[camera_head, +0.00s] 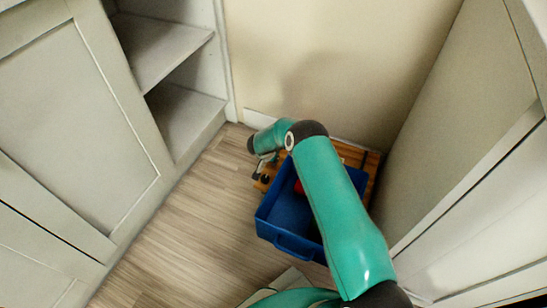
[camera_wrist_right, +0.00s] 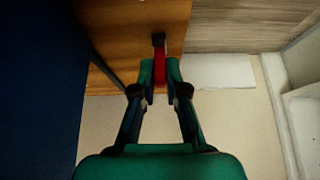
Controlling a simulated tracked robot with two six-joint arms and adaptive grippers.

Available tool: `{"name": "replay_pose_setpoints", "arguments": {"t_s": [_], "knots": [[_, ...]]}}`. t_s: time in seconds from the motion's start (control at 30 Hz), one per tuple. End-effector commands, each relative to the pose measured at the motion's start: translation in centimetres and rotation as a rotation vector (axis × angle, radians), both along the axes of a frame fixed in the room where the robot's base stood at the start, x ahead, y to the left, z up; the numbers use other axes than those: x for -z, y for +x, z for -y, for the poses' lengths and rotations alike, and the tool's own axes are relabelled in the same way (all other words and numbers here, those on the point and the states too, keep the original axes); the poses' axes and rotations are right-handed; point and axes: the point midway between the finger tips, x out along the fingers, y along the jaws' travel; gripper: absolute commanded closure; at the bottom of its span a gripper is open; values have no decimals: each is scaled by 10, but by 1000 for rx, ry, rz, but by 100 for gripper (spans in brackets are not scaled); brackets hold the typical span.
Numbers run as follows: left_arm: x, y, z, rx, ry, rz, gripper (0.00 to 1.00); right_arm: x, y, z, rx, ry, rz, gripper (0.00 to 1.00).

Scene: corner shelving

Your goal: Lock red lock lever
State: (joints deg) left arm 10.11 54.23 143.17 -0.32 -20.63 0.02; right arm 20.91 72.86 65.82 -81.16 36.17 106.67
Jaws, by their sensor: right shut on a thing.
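The red lock lever (camera_wrist_right: 159,66) shows in the right wrist view, upright in the picture, with a black piece (camera_wrist_right: 158,40) at its upper end by the edge of a wooden board (camera_wrist_right: 130,22). My right gripper (camera_wrist_right: 160,77) is shut on the lever, with one finger on each side of it. In the head view my right arm reaches over the blue crate (camera_head: 282,244), and my right gripper (camera_head: 262,168) is small and partly hidden at the crate's far left. The lever cannot be made out there. My left gripper is in neither view.
The blue crate sits on the wooden base (camera_head: 371,160) in the corner. A small red patch (camera_head: 299,187) shows beside my arm at the crate; what it is is unclear. Cabinets (camera_head: 75,120) and open shelves (camera_head: 165,45) stand left, a pale cabinet right. The floor (camera_head: 190,235) left of the crate is clear.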

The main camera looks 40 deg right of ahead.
Motion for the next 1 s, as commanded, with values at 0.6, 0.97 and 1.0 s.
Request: {"name": "replay_pose_setpoints", "arguments": {"t_s": [0.6, 0.97, 1.0], "knots": [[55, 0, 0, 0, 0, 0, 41, 8, -10, -12, 2, -278, 142, 100], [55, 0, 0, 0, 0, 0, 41, 8, -10, -13, 3, -276, 140, 68], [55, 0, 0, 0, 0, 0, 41, 8, -10, -13, 3, -276, 141, 62]]}}
